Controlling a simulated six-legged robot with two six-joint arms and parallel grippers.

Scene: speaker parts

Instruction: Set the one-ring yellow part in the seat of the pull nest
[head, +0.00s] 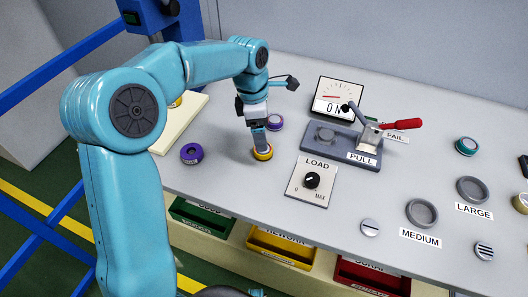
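A yellow part (263,156) stands on the grey table left of the LOAD plate. My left gripper (260,147) points straight down onto it and covers most of its top, so its ring marks are hidden. I cannot tell whether the fingers are closed on it. The pull nest (350,149) is a blue-grey block labelled PULL, to the right of the gripper. Its round seat (326,134) looks empty. A lever clamp with a red handle (402,124) stands at its right end. My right gripper is not in view.
Purple parts (191,153) (275,122) stand on either side of the gripper. A LOAD knob plate (311,184) and ON meter (338,98) flank the nest. MEDIUM (422,212) and LARGE (473,189) rings lie right. Colored bins (281,247) hang below the front edge.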

